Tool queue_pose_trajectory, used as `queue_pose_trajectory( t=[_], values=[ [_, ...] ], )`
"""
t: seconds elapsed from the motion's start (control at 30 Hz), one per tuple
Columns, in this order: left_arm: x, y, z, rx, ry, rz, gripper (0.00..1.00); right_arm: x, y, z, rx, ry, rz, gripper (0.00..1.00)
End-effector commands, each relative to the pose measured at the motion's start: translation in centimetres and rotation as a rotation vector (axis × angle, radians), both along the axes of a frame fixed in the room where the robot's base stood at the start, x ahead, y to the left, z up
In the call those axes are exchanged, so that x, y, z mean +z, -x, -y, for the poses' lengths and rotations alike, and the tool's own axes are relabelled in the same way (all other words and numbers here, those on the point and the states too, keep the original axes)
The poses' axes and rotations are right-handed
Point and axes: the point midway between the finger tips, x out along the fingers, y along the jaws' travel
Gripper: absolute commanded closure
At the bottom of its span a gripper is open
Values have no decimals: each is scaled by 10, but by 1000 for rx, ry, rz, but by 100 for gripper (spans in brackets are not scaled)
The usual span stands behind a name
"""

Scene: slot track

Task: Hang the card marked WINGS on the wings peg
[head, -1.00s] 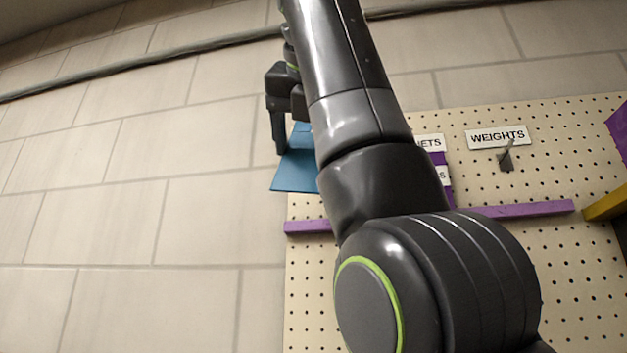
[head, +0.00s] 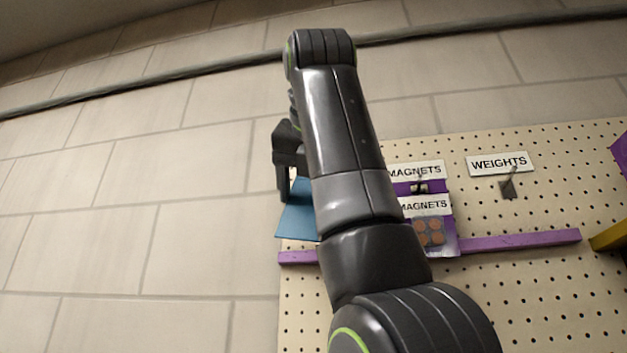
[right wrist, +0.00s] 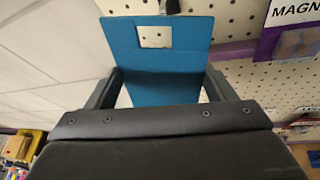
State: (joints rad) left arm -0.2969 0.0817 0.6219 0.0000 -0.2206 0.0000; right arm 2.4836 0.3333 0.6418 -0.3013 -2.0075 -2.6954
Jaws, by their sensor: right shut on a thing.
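A plain blue card (head: 297,222) is held by my right gripper (head: 285,180) at the left end of the pegboard, partly hidden behind my arm. In the right wrist view the same card (right wrist: 160,62) stands between the two fingers of my right gripper (right wrist: 160,82). A square hole is near its top edge, and bare pegboard shows through it. A dark peg tip (right wrist: 172,6) shows just above the card's top edge, apart from the hole. No WINGS lettering shows on the card or the board. My left gripper is not in view.
The pegboard (head: 560,290) carries a purple rail (head: 520,240). A MAGNETS card (head: 432,232) hangs under a MAGNETS label (head: 416,171). The peg under the WEIGHTS label (head: 500,163) is empty. A tiled wall (head: 90,230) fills the left.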

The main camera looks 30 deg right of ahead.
Motion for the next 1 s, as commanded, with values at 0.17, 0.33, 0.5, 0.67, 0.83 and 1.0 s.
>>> queue_pose_trajectory(
  t=[0.17, 0.33, 0.5, 0.67, 0.83, 1.0],
  values=[
    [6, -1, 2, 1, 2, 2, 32, 0, -9, 7, 0, -1, 0, 67],
    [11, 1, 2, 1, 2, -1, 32, -1, -17, 13, -1, 0, 0, 67],
    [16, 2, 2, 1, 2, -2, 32, -1, -25, 19, -1, 0, 0, 67],
    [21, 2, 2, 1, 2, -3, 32, -2, -33, 25, -1, 0, 0, 67],
    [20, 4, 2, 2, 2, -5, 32, -7, -40, 31, -1, 0, 0, 67],
    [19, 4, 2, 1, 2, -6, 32, -9, -44, 34, -1, 0, -1, 67]
  ],
)
